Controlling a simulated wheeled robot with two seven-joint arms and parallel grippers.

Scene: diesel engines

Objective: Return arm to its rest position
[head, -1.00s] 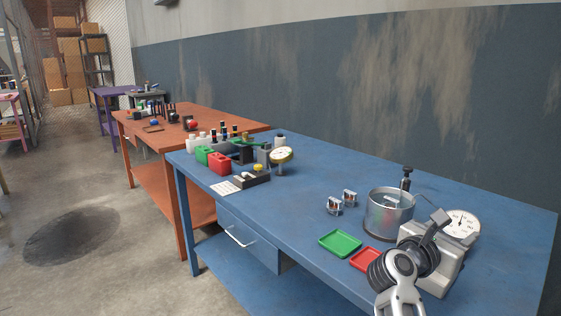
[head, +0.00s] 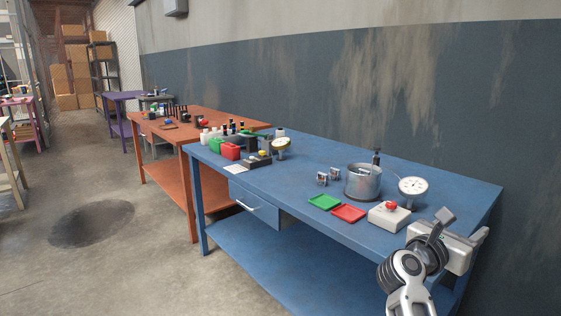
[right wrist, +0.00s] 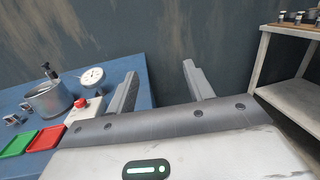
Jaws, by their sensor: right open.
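My right gripper (head: 462,228) is in the lower right of the head view, off the front right edge of the blue workbench (head: 310,170). In the right wrist view its two fingers (right wrist: 160,75) are spread apart with nothing between them. The dark wall is behind that gap. My right arm comes up from the bottom edge of the head view. My left arm and gripper do not show.
On the bench near my right gripper are a white box with a red button (head: 390,215), a dial gauge (head: 413,188), a metal cylinder (head: 362,183), a green tray (head: 324,203) and a red tray (head: 348,214). A shelf (right wrist: 295,90) stands at right in the wrist view.

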